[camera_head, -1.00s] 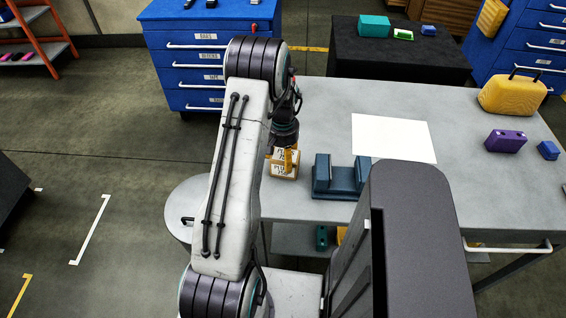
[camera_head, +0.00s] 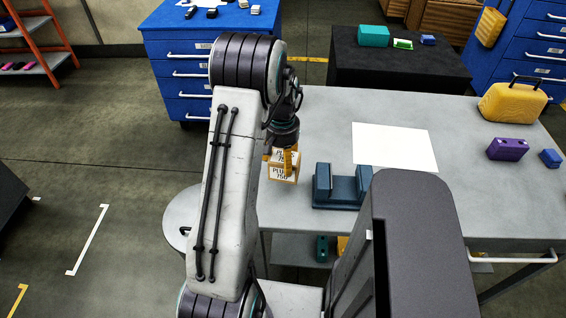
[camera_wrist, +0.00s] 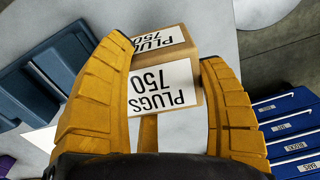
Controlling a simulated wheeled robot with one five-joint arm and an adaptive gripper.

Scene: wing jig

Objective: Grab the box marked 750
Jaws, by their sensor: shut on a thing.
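The tan cardboard box marked "PLUGS 750" (camera_head: 284,172) has white labels on its top and side. It is at the left edge of the grey table (camera_head: 310,120), beside the blue holder. My gripper (camera_head: 291,158) is shut on the box from above. In the wrist view the labelled box (camera_wrist: 162,85) sits between the two yellow fingers of my gripper (camera_wrist: 170,95), one on each side. Whether the box is clear of the table top is hard to tell.
A dark blue holder (camera_head: 340,200) stands just right of the box. A white sheet (camera_head: 394,147) lies further back. A yellow case (camera_head: 514,102), a purple box (camera_head: 507,149) and a small blue box (camera_head: 550,158) are at the right. A blue drawer cabinet (camera_head: 185,65) stands behind.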

